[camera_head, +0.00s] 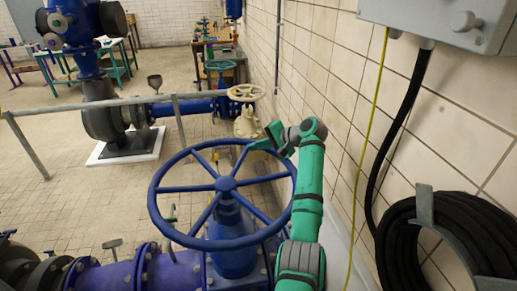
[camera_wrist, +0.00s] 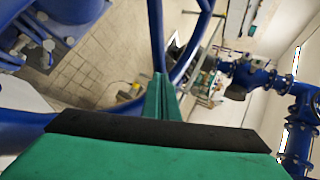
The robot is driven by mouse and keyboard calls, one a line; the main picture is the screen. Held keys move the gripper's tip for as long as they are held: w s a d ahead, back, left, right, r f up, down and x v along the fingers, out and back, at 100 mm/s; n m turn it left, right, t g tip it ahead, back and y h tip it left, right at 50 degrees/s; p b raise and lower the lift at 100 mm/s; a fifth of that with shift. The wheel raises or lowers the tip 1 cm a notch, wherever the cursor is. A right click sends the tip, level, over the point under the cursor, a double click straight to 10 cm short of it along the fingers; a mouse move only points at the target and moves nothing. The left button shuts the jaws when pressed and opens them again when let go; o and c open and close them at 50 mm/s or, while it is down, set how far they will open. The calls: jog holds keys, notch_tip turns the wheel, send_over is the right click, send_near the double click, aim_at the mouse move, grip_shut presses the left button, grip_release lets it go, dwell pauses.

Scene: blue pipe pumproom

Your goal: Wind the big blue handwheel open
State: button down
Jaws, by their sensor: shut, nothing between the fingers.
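The big blue handwheel (camera_head: 226,186) sits on a blue valve body (camera_head: 233,240) in the lower middle of the head view. It has a round rim, several spokes and a central hub. My green arm reaches up from the bottom right. My gripper (camera_head: 257,146) is at the far right part of the rim, close to it. In the wrist view my gripper (camera_wrist: 160,95) is shut and empty, with its fingers beside the blue rim (camera_wrist: 190,62). I cannot tell whether the fingers touch the rim.
A tiled wall (camera_head: 345,110) runs close along the right, with a coiled black hose (camera_head: 445,240) and a grey box (camera_head: 440,20). A smaller cream handwheel (camera_head: 246,93) stands behind. A grey railing (camera_head: 90,107) crosses at the left. Open floor (camera_head: 80,185) lies left of the wheel.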

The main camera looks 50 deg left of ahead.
jog(key=v, duration=0.3)
jog(key=w+v, duration=0.1)
jog(key=v, duration=0.2)
jog(key=w+v, duration=0.1)
jog(key=v, duration=0.2)
jog(key=shift+a, duration=0.1)
jog(key=shift+d+r, duration=0.2)
jog(key=shift+r, duration=0.1)
